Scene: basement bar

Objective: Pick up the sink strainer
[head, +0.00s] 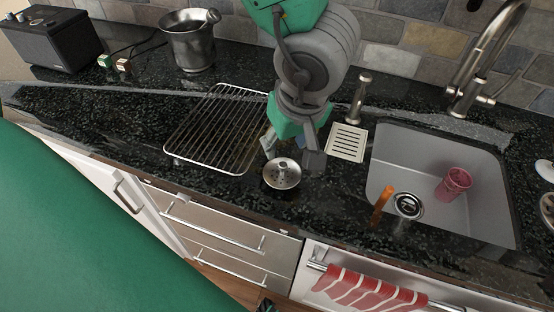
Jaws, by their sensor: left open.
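The sink strainer (282,177), a round metal basket with a small knob in its middle, sits on the dark speckled counter left of the sink. My left gripper (291,150) points down just above and behind it, open, with one finger to the upper left and the other to the upper right of the strainer. The fingers partly overlap the strainer's far side in the picture; I cannot tell whether they touch it. My right gripper is not in view.
A wire rack (205,128) lies left of the strainer and a slotted pale dish (346,143) right of it. The sink (400,160) holds a pink cup (453,184). An orange stick-like object (381,206) and round metal item (408,206) are near the sink's front edge.

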